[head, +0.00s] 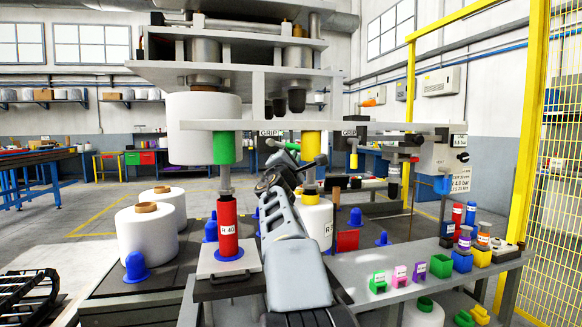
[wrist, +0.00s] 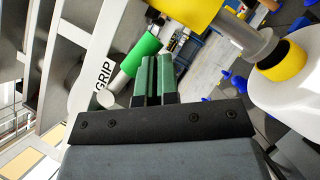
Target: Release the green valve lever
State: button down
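The green valve lever (wrist: 138,54) shows in the wrist view beside a plate marked GRIP, its green handle slanting up and right from a pale round end. In the head view the lever (head: 292,146) is a small green piece by the GRIP sign, partly crowded by my arm. My gripper (wrist: 158,58) shows in the wrist view as two green-faced fingers side by side, with nothing visible between them. The handle lies just left of and beyond the fingertips; I cannot tell if they touch. In the head view my gripper is small and its fingers are unclear.
A yellow lever (head: 353,158) hangs by a second GRIP sign. A green cylinder (head: 227,148) and a yellow cylinder (head: 310,145) hang under the machine's beam. A red tube (head: 227,230) and white bobbins (head: 147,235) stand below. A grey bench (head: 400,290) is at right.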

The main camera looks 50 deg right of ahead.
jog(key=shift+d+r, duration=0.15)
jog(key=shift+d, duration=0.05)
dwell(0.5)
jog(key=s+a+f+b, duration=0.6)
jog(key=s+f+b, duration=0.1)
jog(key=f+b, duration=0.2)
jog(key=shift+f, duration=0.15)
dwell(0.3)
dwell(0.5)
